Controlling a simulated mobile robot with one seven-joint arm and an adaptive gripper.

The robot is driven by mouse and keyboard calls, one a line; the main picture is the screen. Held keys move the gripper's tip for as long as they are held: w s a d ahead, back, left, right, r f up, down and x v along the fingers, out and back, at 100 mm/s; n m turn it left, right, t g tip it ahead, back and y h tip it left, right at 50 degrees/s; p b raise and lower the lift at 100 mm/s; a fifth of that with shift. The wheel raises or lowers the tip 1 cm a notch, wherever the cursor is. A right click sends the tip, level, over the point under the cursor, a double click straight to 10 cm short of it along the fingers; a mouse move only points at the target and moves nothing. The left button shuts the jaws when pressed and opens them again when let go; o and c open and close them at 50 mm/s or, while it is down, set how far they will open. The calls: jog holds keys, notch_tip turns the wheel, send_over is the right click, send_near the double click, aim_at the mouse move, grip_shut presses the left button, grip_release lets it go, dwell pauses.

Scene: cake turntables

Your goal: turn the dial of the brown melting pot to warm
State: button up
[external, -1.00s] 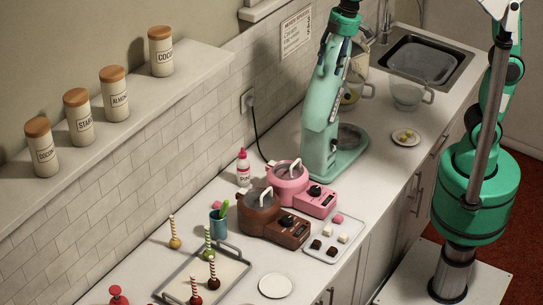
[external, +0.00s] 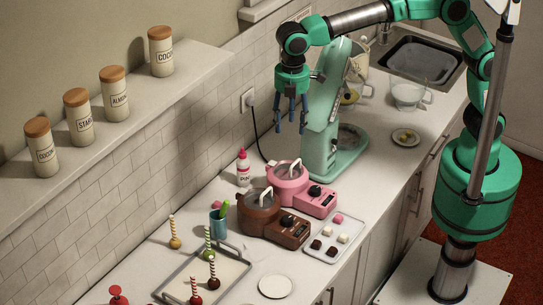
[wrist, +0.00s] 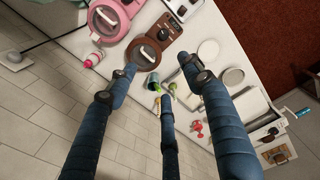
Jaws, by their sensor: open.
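The brown melting pot (external: 258,218) stands on the counter, with its lid on and its control box toward the counter's front. Its black dial (external: 287,221) is on top of that box; the setting is too small to read. In the wrist view the brown pot (wrist: 133,56) is at top centre, and its dial (wrist: 164,33) is visible. My gripper (external: 291,128) is open and empty, pointing down, high above the counter and behind the pots. Its blue fingers (wrist: 160,75) spread across the wrist view, apart from the pot.
A pink melting pot (external: 289,190) stands right beside the brown one. A green stand mixer (external: 333,130) is behind. A white bottle (external: 243,170), a teal cup (external: 217,226), a sweets tray (external: 350,236) and a cake-pop tray (external: 235,270) surround the pots. Bare counter lies around the white disc (external: 275,286).

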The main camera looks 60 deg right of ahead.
jog(key=a+f, duration=0.1)
jog(key=a, duration=0.1)
send_over(287, 219)
notch_tip(287, 219, down, 22)
jog(key=shift+d+r, duration=0.1)
notch_tip(287, 219, down, 14)
jog(key=shift+r+b, duration=0.1)
jog(key=shift+b, duration=0.2)
dwell(0.5)
jog(key=c, duration=1.2)
